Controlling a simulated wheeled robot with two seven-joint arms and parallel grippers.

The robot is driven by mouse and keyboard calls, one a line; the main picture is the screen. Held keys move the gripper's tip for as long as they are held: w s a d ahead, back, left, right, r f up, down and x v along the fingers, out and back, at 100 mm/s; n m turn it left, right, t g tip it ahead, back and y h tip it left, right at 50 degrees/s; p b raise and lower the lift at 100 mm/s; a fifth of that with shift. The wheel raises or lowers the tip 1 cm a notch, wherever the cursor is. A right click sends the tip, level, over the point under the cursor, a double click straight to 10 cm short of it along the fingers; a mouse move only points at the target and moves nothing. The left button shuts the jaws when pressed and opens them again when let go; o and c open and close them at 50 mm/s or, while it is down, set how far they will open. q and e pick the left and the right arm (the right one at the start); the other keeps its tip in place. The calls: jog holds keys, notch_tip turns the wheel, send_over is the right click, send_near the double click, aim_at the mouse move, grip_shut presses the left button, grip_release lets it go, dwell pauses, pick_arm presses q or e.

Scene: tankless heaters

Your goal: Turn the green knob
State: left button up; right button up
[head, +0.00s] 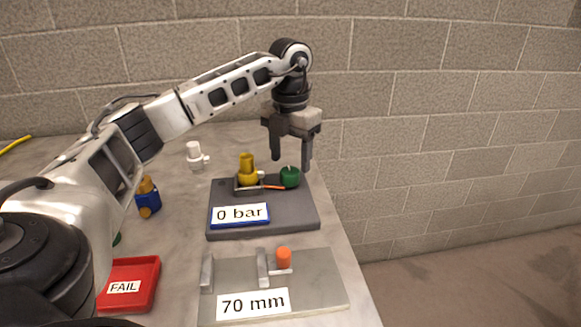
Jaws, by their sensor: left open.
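The green knob (290,177) is a small round knob on a dark grey board (290,214), at the board's back right beside a brass fitting (247,172). A thin orange-red piece lies between the fitting and the knob. A label reading "0 bar" (240,214) sits on the front left of the board. My left gripper (290,163) points down above the knob with its fingers apart and nothing seen between them. Its fingertips are close to the knob's height in the picture; I cannot tell whether they touch it. My right gripper is not in view.
A grey plate (325,285) with metal posts, an orange cylinder (284,257) and a "70 mm" label lies in front. A red "FAIL" tray (147,275), a blue and brass valve (148,199) and a white fitting (195,155) stand left. A block wall (440,110) rises behind.

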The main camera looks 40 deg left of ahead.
pick_arm(q)
jog(key=shift+f, duration=1.4)
jog(key=c, duration=1)
